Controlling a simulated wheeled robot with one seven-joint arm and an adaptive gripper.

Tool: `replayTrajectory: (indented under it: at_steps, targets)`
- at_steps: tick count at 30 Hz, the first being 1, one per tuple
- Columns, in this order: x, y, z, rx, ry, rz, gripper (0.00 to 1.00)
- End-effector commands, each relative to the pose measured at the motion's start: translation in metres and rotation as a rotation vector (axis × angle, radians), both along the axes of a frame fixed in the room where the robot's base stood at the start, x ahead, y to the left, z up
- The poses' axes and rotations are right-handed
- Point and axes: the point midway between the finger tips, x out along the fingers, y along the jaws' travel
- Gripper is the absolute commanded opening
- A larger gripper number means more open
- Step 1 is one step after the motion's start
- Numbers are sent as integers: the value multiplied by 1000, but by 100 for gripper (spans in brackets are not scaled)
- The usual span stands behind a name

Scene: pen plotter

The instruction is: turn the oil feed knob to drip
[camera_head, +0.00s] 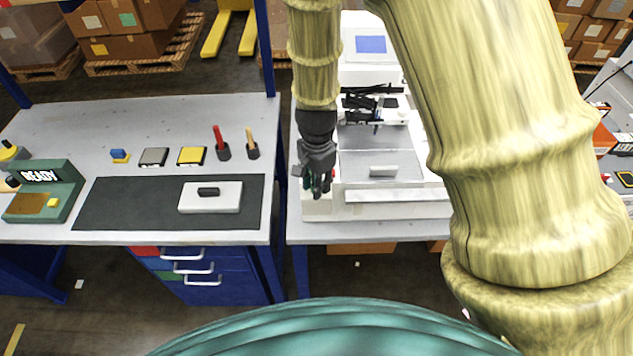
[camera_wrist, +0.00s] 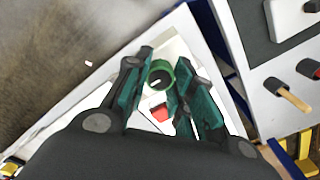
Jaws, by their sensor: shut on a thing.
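A round green knob (camera_wrist: 160,76) with a dark face and a short white mark stands on the white plotter (camera_head: 320,207). My gripper (camera_wrist: 164,70) has its two fingers on opposite sides of this knob and is shut on it. A small red part (camera_wrist: 158,113) shows between the fingers, closer to my palm. In the head view my gripper (camera_head: 318,186) points down over the plotter's front left corner, and its fingers mostly hide the knob. I cannot read any label or setting beside the knob.
The plotter's bed (camera_head: 350,165) and carriage lie right of my gripper. A left bench holds a dark mat (camera_head: 120,205) with a white block, a green READY box (camera_head: 45,190) and several small items. My arm covers much of the right side.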

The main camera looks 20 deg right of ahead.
Motion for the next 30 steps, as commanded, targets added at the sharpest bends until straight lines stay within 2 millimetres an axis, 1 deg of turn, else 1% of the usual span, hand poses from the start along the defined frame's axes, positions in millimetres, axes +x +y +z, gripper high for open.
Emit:
replayTrajectory:
  at_steps: [2,3,5,6,7,16,20,23,30]
  targets:
    - [1,-1,1,-1,-4,0,1]
    - [1,-1,1,-1,-4,0,26]
    - [1,-1,1,-1,-4,0,37]
    - [1,-1,1,-1,-3,0,44]
    - [1,-1,1,-1,-3,0,48]
    - [0,0,1,-1,-1,1,48]
    - [1,0,6,-1,-1,1,48]
    - [1,0,15,0,-2,1,48]
    - [1,0,47,-1,-4,1,48]
